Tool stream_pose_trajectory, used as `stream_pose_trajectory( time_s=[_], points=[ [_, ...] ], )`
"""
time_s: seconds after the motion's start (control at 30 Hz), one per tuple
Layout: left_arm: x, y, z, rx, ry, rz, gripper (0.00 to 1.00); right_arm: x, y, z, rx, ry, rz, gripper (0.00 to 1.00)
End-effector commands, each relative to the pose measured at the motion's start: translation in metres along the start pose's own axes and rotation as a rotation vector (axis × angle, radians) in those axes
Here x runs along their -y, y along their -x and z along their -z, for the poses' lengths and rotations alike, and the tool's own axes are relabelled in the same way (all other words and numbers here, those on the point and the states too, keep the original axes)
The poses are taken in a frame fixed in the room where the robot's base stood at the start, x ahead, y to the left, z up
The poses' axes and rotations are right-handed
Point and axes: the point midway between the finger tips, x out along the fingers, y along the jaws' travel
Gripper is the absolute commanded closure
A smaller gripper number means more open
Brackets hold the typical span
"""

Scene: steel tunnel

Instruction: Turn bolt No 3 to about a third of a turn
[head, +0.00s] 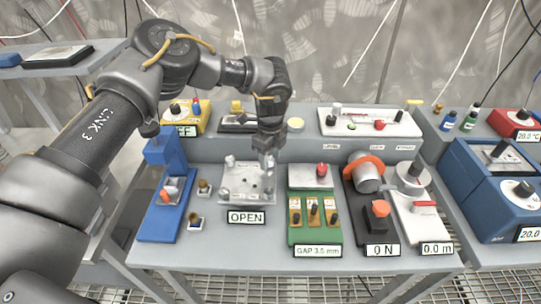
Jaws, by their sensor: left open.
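A silver plate (246,200) with small upright bolts near its corners lies on the bench behind the "OPEN" sign (246,217). One bolt (229,161) shows at its back left and another (268,192) at its front right. No bolt number is readable, so I cannot tell which is No 3. My left gripper (267,161) points down, open, at the plate's back right corner. It hides that corner, and I cannot tell whether its fingers touch a bolt there. My right gripper is out of view.
A blue press-like stand (165,150) is left of the plate. A green block (315,231) labelled "GAP 3.5 mm" stands close on the right, then a dark unit reading "0 N" (382,250). A white panel (370,122) is behind.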

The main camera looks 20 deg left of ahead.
Motion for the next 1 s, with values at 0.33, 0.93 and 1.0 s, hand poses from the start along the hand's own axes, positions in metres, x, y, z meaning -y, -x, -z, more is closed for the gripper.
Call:
stream_pose_trajectory(
  time_s=[0.33,0.93,1.0],
  points=[
    [0.0000,0.0002,-0.0001,0.000,0.000,0.000,0.84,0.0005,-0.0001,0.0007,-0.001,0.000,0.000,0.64],
    [0.0000,0.0004,-0.0003,-0.002,-0.160,0.001,0.95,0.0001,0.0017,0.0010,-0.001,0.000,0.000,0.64],
    [-0.0002,0.0005,-0.0004,-0.002,-0.217,0.000,0.95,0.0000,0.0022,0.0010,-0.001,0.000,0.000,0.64]
  ],
)
